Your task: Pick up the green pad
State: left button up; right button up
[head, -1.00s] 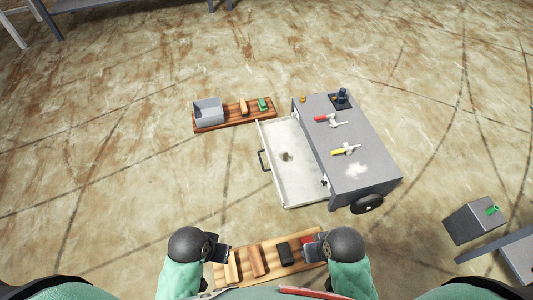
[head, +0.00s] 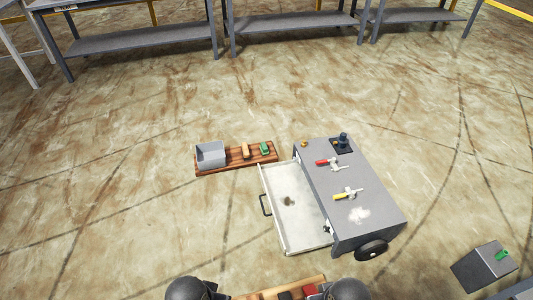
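The green pad (head: 264,149) lies at the right end of a wooden board (head: 230,167) on the far side of the open drawer. A tan block (head: 245,151) and a grey bin (head: 210,155) are on the same board, to its left. My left gripper (head: 217,291) and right gripper (head: 318,292) are at the bottom edge, far from the pad, over a nearer wooden board. Their fingers are mostly hidden or cut off by the frame, so I cannot tell their opening.
A grey cart (head: 350,205) with a pulled-out drawer (head: 293,212) stands right of centre, with red- and yellow-handled valves on top. The near board (head: 262,298) holds blocks. A grey box (head: 484,266) stands at lower right. Workbenches (head: 140,42) line the back. Floor at left is clear.

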aim_at(263, 148)
jog(key=u, duration=0.85)
jog(key=j+u, duration=1.25)
jog(key=u, duration=0.15)
jog(key=i+j+z, duration=0.35)
jog(key=i, duration=0.25)
jog(key=i+j+z, duration=0.35)
jog(key=i+j, duration=0.2)
jog(key=i+l+z, duration=0.2)
jog(key=i+z, duration=0.55)
jog(key=i, duration=0.25)
jog(key=i+j+z, duration=0.15)
jog(key=i+z, duration=0.25)
jog(key=i+l+z, duration=0.15)
jog(key=i+z, duration=0.7)
jog(key=i+j+z, duration=0.15)
jog(key=i+z, duration=0.25)
jog(key=i+j+z, duration=0.3)
jog(key=i+z, duration=0.15)
